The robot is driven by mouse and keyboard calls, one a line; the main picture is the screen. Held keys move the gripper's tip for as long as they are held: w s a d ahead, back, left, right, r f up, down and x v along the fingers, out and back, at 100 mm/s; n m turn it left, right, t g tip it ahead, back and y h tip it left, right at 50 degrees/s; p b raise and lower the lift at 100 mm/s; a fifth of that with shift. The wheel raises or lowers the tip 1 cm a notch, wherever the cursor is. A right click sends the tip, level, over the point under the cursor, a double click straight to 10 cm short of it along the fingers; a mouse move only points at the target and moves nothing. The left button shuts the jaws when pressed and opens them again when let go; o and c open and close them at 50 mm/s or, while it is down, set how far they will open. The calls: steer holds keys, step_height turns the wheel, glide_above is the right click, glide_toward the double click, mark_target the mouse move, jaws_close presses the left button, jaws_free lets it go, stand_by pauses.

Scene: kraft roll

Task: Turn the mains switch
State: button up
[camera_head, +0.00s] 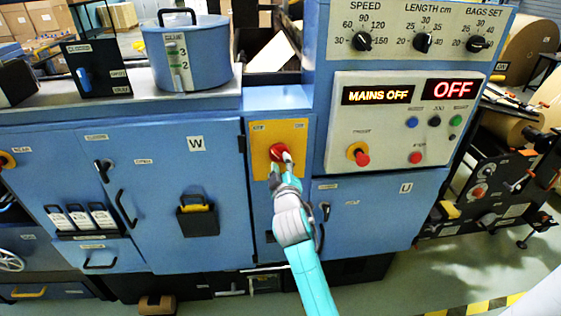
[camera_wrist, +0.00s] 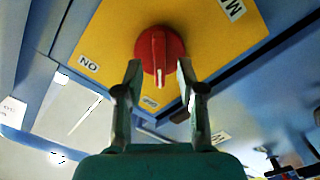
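The mains switch is a red rotary knob (camera_head: 275,152) on a yellow plate (camera_head: 260,168) on the blue machine front. In the wrist view the red knob (camera_wrist: 147,42) has a raised ridge with a white mark toward the picture's bottom, near a small, hard-to-read label. A label reading ON, upside down, is on the plate (camera_wrist: 110,40) to the left. My gripper (camera_head: 281,165) is at the switch. In the wrist view its two fingers (camera_wrist: 158,70) stand apart, one on each side of the ridge, with gaps visible. Contact with the knob cannot be told.
A display (camera_head: 377,95) reads MAINS OFF; another (camera_head: 453,88) reads OFF. A red knob on yellow (camera_head: 359,154) and several buttons sit on the white panel to the right. Dials line the panel above. A blue glue pot (camera_head: 187,55) stands upper left. Cabinet doors flank the switch.

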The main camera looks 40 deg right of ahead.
steer(key=v, duration=1)
steer(key=s+a+f+n+y, duration=0.1)
steer(key=s+a+f+y, duration=0.6)
steer(key=s+a+f, duration=0.9)
steer(key=s+a+r+m+y, duration=0.1)
steer(key=s, duration=1)
steer(key=s+a+r+m+y, duration=0.1)
steer(key=s+a+m+y, duration=0.1)
steer(key=s, duration=0.9)
steer(key=shift+s+r, duration=0.35)
steer(key=shift+s, duration=0.05)
